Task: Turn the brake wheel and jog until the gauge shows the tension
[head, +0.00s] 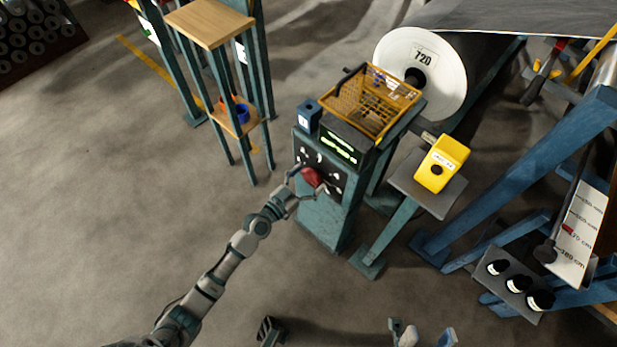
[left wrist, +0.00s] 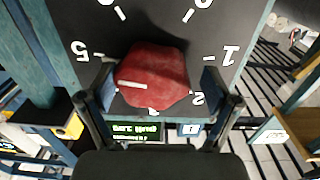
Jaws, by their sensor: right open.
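A red knob (head: 312,177) with a white pointer line sits on the dark numbered dial of a teal console (head: 325,215). My left gripper (head: 306,188) is at this knob. In the left wrist view the knob (left wrist: 152,78) lies between my left fingers (left wrist: 160,90); the left finger is close to its edge and a narrow gap shows at the right one. Whether they grip it is unclear. A green-lit display (head: 338,149) is on the console top; its text is too small to read. A yellow box with a black button (head: 441,164) stands right of it. My right gripper (head: 422,336) is open and empty at the bottom edge.
A wire basket (head: 369,101) sits behind the display. A large roll marked 720 (head: 421,72) is behind it. A wooden-topped stand (head: 210,22) is at left. A white scale in cm (head: 580,235) and a panel of black knobs (head: 518,284) are at right. Left floor is clear.

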